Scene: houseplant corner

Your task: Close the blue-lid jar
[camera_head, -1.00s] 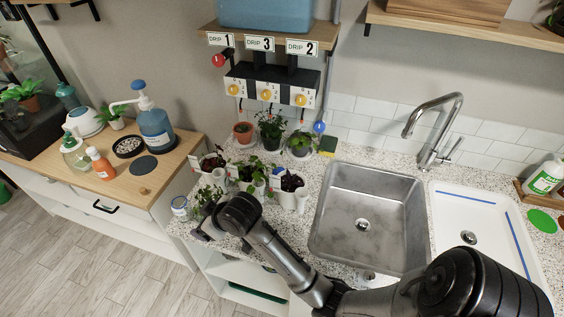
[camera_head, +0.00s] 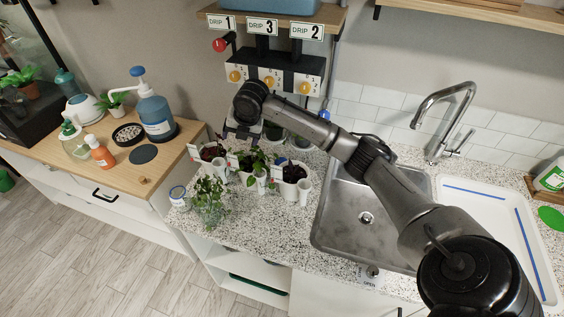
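A small round jar with blue and white on it (camera_head: 178,196) stands near the left edge of the speckled counter. It is too small to tell whether its lid is fully seated. My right gripper (camera_head: 242,134) hangs at the end of the arm from the right, above the rear of the counter. It is up and to the right of the jar and well apart from it. Its fingers are small and dark, and I cannot tell whether they are open or shut. My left gripper is not in view.
A leafy herb (camera_head: 209,202) stands right beside the jar. Potted plants in white pots (camera_head: 290,190) stand farther right. Drip valves (camera_head: 268,78) hang behind my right gripper. The sink (camera_head: 350,225) is to the right. The counter front is clear.

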